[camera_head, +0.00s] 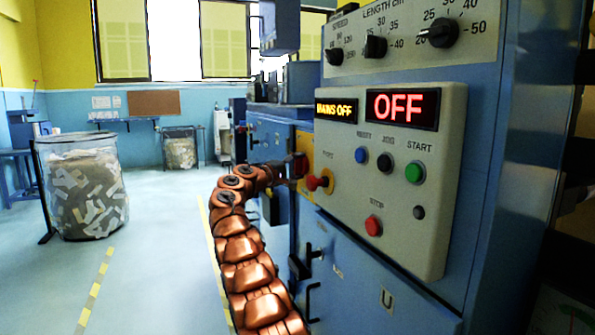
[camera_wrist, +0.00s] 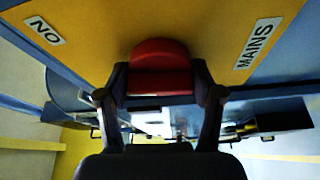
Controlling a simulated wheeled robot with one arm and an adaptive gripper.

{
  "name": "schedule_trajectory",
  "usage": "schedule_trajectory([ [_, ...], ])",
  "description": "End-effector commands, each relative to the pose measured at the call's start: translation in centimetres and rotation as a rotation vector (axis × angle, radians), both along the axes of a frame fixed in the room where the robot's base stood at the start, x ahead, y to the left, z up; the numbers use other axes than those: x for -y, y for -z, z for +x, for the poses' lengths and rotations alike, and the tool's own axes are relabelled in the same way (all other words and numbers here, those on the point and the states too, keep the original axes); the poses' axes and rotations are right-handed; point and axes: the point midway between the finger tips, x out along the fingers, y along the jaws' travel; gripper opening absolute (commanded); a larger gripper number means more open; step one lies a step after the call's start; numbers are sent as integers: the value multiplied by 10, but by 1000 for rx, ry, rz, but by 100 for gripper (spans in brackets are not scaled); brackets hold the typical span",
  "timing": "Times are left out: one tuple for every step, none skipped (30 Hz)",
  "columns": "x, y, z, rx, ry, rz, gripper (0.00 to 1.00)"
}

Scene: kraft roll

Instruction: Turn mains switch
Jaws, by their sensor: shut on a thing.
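The red mains switch knob (camera_wrist: 160,60) sits on a yellow plate (camera_wrist: 95,22) in the wrist view. A MAINS label (camera_wrist: 257,44) is at the right, and a second label (camera_wrist: 44,31), reading NO or an upturned ON, is at upper left. My gripper (camera_wrist: 160,80) is shut on the knob, one finger on each side. In the head view my copper arm reaches up to the red knob (camera_head: 300,165) on the cabinet's yellow plate, and my gripper there (camera_head: 287,168) is small and partly hidden.
A red mushroom button (camera_head: 319,181) on a yellow backing is close to the right of my gripper. The control panel (camera_head: 400,235) with several buttons juts out beside it. Black handles (camera_head: 311,300) stick out below. A clear scrap bin (camera_head: 84,190) stands left; the floor between is open.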

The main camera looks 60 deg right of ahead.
Motion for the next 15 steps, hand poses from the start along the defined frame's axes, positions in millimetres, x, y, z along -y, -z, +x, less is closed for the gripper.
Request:
schedule_trajectory([
  [1, 3, 0, 10, 2, -5, 32],
  [1, 4, -1, 16, 3, -9, 32],
  [2, 5, -1, 23, 4, -13, 32],
  [2, 5, 0, 31, 3, -17, 32],
  [2, 5, 0, 38, 2, -20, 32],
  [1, 4, 0, 48, 2, -27, 32],
  [1, 5, 0, 53, 1, -31, 32],
  [1, 5, 1, 59, 0, -35, 32],
  [1, 5, 1, 70, 0, -40, 32],
  [1, 5, 1, 75, -1, -43, 32],
  [1, 6, 1, 80, 0, -47, 32],
  [0, 5, 2, 89, -1, -53, 32],
  [0, 4, 2, 96, -2, -59, 32],
  [0, 4, 2, 103, -1, -63, 32],
  [0, 5, 2, 110, -1, -67, 32],
])
